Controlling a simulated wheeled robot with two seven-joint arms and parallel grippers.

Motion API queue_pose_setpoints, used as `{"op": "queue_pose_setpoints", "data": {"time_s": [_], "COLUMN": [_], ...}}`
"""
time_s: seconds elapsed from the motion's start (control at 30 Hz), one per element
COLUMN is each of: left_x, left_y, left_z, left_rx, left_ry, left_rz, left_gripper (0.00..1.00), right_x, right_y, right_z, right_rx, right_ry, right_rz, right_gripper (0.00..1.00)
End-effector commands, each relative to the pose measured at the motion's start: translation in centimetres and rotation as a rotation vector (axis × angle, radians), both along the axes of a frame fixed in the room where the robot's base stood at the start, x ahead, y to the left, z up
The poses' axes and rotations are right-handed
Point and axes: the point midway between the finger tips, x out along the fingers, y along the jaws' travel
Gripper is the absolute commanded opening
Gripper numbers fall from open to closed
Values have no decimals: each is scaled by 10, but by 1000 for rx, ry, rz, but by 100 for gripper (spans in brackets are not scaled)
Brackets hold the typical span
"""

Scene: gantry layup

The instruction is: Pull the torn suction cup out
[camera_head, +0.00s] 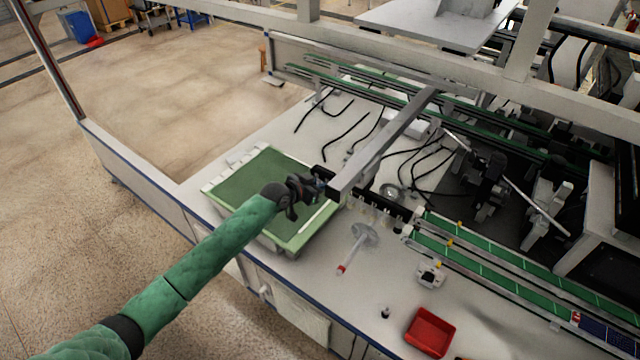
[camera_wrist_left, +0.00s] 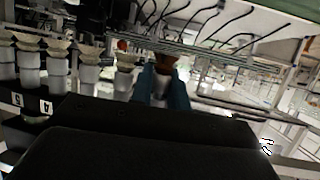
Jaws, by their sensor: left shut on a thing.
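My left gripper (camera_head: 318,184) is at the near end of the gantry beam (camera_head: 385,145), above the right side of the green layup bed. In the left wrist view its blue fingers (camera_wrist_left: 162,88) are shut on a reddish-brown suction cup (camera_wrist_left: 163,60) on a pale stem. I cannot make out a tear in it, and its lower part is hidden between the fingers. Several beige suction cups (camera_wrist_left: 58,46) on white holders stand in a row to its left; the row's dark bar (camera_head: 385,207) also shows in the head view. My right gripper is not in view.
The green bed (camera_head: 250,180) lies below my left arm. A disc-headed tool with a red tip (camera_head: 342,269), a small black part (camera_head: 385,312), a small white device (camera_head: 431,273) and a red bin (camera_head: 430,333) stand on the white table. Green conveyors (camera_head: 500,268) run at the right.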

Motion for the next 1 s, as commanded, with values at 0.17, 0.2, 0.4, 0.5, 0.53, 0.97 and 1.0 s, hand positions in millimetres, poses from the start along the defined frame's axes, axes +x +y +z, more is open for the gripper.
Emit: {"op": "queue_pose_setpoints", "data": {"time_s": [0.17, 0.2, 0.4, 0.5, 0.53, 0.97, 1.0], "left_x": [0, 0, 0, 0, 0, 0, 0], "left_y": [0, 0, 0, 0, 0, 0, 0], "left_z": [-4, -5, -9, -11, -12, -20, -21], "left_rx": [0, 0, -1, -1, -1, 0, 0], "left_ry": [0, 0, -1, -1, -1, 0, 0], "left_rz": [0, 0, 0, 0, 0, 0, 0], "left_gripper": [0, 0, 0, 0, 0, 0, 0], "right_x": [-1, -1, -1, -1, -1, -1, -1], "right_y": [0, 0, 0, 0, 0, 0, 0], "right_z": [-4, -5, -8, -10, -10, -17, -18], "right_rx": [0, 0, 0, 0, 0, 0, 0], "right_ry": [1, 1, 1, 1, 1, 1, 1], "right_rz": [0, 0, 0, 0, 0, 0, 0], "right_gripper": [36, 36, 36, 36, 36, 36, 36]}}
